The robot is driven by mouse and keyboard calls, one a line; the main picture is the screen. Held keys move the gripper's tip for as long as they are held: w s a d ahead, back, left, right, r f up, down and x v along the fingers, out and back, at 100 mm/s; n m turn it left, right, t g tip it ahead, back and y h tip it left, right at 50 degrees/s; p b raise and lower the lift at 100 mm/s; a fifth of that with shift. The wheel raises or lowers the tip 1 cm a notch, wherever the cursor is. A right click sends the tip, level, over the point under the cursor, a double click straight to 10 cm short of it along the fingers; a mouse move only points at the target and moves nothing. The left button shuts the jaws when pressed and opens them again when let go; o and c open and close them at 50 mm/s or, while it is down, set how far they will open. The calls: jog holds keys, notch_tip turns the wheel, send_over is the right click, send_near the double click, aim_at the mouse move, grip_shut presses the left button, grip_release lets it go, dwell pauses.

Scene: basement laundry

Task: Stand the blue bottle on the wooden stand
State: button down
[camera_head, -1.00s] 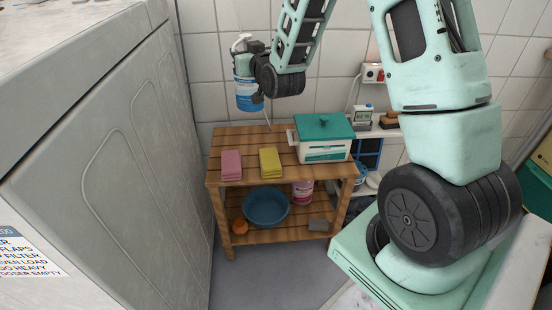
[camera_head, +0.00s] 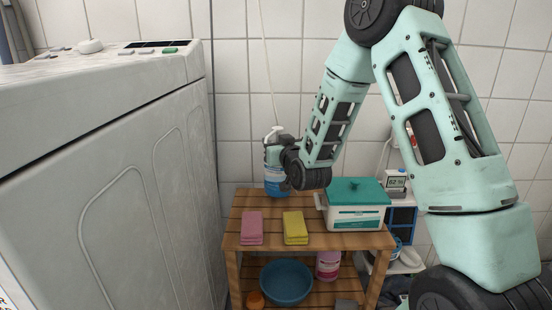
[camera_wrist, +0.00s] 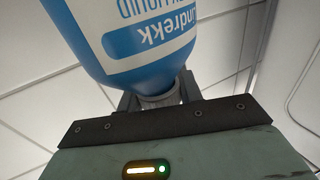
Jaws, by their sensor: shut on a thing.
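The blue bottle (camera_head: 273,180), with a white pump top and a blue-and-white label, is upright in my gripper (camera_head: 277,158) in the head view. Its base overlaps the back part of the wooden stand's top (camera_head: 272,226); I cannot tell whether it touches the wood. In the wrist view the bottle (camera_wrist: 125,40) fills the upper middle, its label upside down. My gripper (camera_wrist: 150,100) is shut on it there, with the fingertips partly hidden behind the bottle.
On the stand top are a pink sponge stack (camera_head: 252,228), a yellow one (camera_head: 295,228) and a white box with a teal lid (camera_head: 356,205). A blue basin (camera_head: 286,282) and a pink bottle (camera_head: 328,265) are on the lower shelf. A washing machine (camera_head: 120,170) stands left; tiled wall behind.

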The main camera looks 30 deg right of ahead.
aim_at(278, 169)
notch_tip(278, 169, down, 3)
jog(key=shift+r+b, duration=0.1)
jog(key=shift+b, duration=0.45)
jog(key=c, duration=1.4)
grip_release()
jog(key=shift+f, duration=0.2)
jog(key=o, duration=0.5)
jog(key=shift+c, duration=0.2)
